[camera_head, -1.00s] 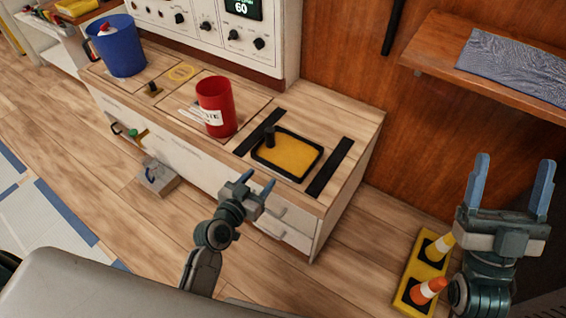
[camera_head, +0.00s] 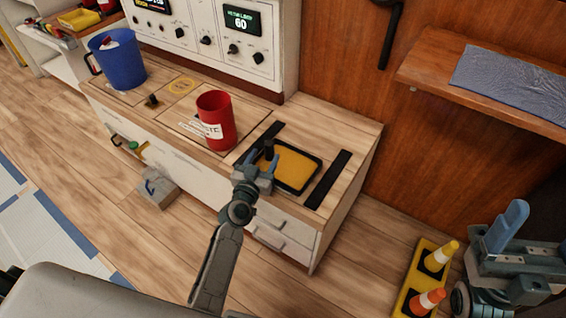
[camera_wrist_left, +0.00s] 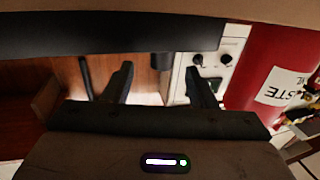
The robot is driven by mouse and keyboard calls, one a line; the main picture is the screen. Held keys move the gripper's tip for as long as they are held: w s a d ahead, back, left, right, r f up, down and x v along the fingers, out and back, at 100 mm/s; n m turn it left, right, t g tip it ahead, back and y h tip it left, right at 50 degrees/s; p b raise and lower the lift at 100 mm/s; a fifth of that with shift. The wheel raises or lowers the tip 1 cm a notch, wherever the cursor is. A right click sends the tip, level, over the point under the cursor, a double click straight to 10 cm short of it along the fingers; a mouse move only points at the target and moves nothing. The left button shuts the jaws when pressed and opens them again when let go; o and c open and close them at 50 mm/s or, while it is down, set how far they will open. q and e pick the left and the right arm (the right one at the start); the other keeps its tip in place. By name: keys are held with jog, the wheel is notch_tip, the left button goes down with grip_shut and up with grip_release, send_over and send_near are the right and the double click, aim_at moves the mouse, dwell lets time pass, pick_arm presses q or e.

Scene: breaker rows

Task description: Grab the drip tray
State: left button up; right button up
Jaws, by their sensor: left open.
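The drip tray (camera_head: 296,170) is a shallow black-rimmed tray with a yellow-orange inside. It lies flat on the wooden counter, with a black upright knob (camera_head: 269,149) at its left side. My left gripper (camera_head: 262,160) is open at the tray's near left edge, its fingertips close beside the knob. I cannot tell whether they touch it. In the left wrist view the two fingers (camera_wrist_left: 160,85) stand apart, with a dark band crossing above them. My right gripper (camera_head: 515,235) is at the far right, away from the counter; only one finger shows clearly.
A red container (camera_head: 216,120) with a white label stands left of the tray. Black strips flank the tray, the right one (camera_head: 329,179) on bare counter. A blue bucket (camera_head: 117,58) stands further left. A control panel (camera_head: 215,30) rises behind. Small cones (camera_head: 428,298) stand on the floor at right.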

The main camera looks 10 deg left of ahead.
aim_at(267, 148)
pick_arm(q)
jog(key=w, duration=0.3)
jog(key=shift+w, duration=0.2)
jog(key=shift+c, duration=0.2)
grip_shut()
jog(key=shift+r, duration=0.1)
jog(key=shift+r, duration=0.1)
